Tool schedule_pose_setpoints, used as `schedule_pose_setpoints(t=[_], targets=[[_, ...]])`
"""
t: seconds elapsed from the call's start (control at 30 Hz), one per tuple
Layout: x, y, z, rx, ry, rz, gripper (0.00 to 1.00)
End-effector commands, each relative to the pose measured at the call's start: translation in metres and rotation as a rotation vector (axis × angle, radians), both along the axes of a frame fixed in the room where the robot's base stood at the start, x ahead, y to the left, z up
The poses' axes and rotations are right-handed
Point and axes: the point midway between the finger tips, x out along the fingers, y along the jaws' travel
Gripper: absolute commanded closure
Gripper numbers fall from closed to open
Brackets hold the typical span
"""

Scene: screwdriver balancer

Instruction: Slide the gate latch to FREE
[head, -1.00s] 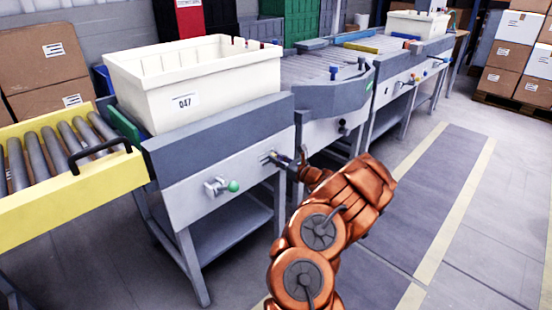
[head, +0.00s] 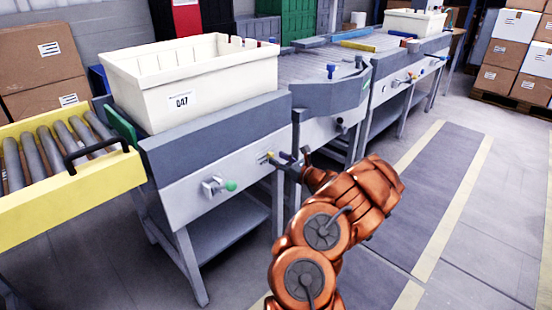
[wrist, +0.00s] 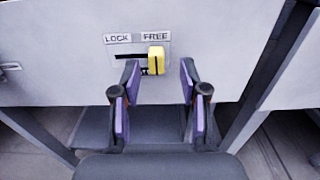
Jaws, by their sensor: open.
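The gate latch (wrist: 157,60) is a yellow block in a dark slot on the grey front panel. In the wrist view it sits at the right end of the slot, under the FREE label (wrist: 156,37). The LOCK label (wrist: 118,39) is to its left, with bare dark slot (wrist: 130,57) below. My gripper (wrist: 158,74) is open, with one purple-padded finger on each side below the latch in the picture. Nothing is between the fingers, and they look apart from the latch. In the head view my gripper (head: 286,160) is just off the panel.
A white tote (head: 150,95) marked 047 stands on the station. A green-tipped knob (head: 231,185) projects from the same panel, left of the latch. A yellow roller conveyor (head: 60,195) adjoins at left. The floor aisle (head: 440,200) at right is clear.

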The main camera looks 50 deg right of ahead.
Motion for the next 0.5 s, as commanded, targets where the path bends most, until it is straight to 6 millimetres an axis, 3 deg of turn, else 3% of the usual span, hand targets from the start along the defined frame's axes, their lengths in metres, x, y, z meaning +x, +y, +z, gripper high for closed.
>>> schedule_pose_setpoints(t=[0.2,0.5], targets=[[-0.043,-0.001,0.001,0.0,-0.003,-0.006,0.56],[-0.086,0.0,0.002,-0.001,-0.003,-0.004,0.56]])
